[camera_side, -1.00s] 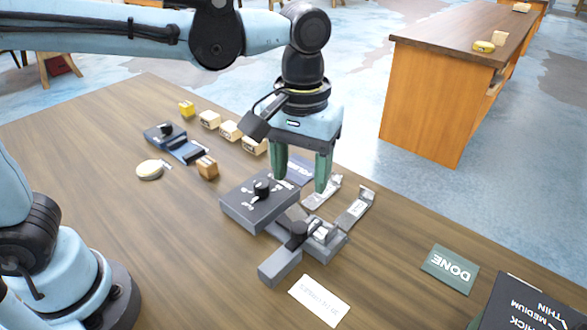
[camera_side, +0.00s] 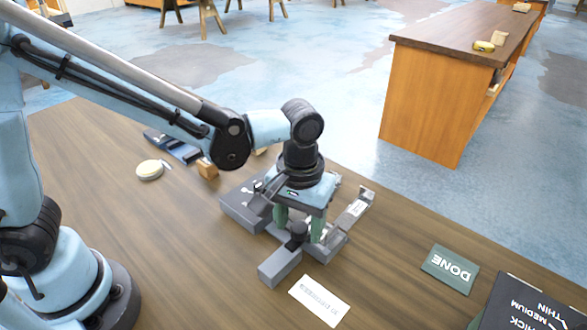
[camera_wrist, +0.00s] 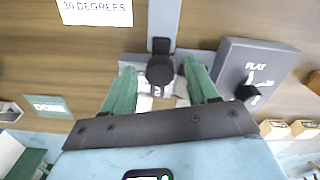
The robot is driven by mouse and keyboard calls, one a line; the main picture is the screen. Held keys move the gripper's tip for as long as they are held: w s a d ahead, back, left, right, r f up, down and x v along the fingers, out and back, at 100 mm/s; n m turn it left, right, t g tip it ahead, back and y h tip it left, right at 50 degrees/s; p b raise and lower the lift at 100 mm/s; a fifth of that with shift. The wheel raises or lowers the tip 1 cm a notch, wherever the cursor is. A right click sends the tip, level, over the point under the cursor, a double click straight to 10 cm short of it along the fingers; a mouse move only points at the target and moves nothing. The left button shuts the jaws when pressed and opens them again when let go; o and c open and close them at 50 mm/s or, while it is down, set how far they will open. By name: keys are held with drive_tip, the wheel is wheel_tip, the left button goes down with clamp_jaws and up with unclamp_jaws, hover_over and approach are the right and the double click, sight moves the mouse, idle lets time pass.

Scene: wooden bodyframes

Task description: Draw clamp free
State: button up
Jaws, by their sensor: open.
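The grey fixture (camera_side: 275,268) lies on the wooden bench, with a black clamp knob (camera_side: 297,232) standing on it. My gripper (camera_side: 300,224) points down over the fixture, its green fingers apart. In the wrist view the clamp knob (camera_wrist: 160,70) shows between the two open fingertips (camera_wrist: 158,66), one on each side. I cannot tell whether either finger touches it. A small metal piece marked with a digit (camera_wrist: 156,92) shows just behind the knob, partly hidden by the fingers.
A grey dial box (camera_wrist: 258,68) marked FLAT is beside the right finger. A "30 DEGREES" card (camera_wrist: 95,12) lies near the fixture. A green DONE plate (camera_side: 449,269) and a dark thickness board (camera_side: 525,305) are at the right. A metal bracket (camera_side: 355,209) stands behind.

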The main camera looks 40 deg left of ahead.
drive_tip(key=shift+f, duration=0.1)
clamp_jaws()
idle(0.3)
drive_tip(key=shift+s, duration=0.1)
drive_tip(key=s, duration=0.8)
unclamp_jaws()
drive_tip(key=shift+w, duration=0.1)
wheel_tip(320, 180, up, 12)
idle(0.8)
